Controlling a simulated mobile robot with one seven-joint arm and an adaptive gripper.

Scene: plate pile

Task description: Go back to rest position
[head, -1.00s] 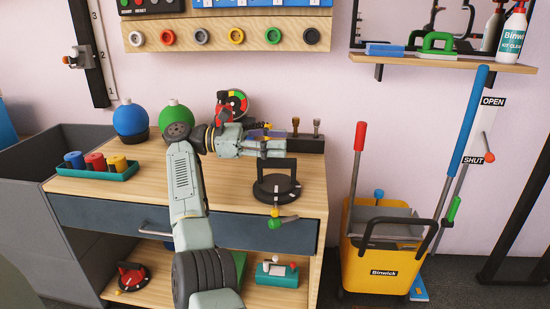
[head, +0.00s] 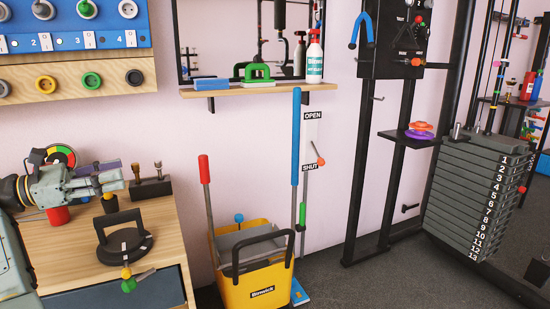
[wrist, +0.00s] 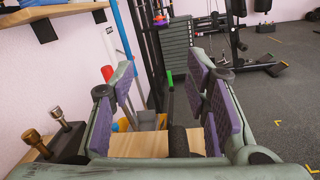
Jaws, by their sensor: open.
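My gripper (head: 112,178) is at the left of the head view, above the wooden bench top (head: 165,232), pointing right. In the wrist view my gripper (wrist: 172,95) shows two grey fingers with purple pads, spread apart with nothing between them. A black round base with an upright handle (head: 124,245) stands on the bench in front of my gripper, apart from it. The rest of my arm is mostly cut off at the left edge of the head view.
A yellow mop bucket (head: 255,292) stands on the floor right of the bench. A wall shelf (head: 255,88) holds a spray bottle (head: 315,58). A numbered weight stack (head: 465,195) stands at the right. Grey floor (head: 390,275) between bucket and stack is clear.

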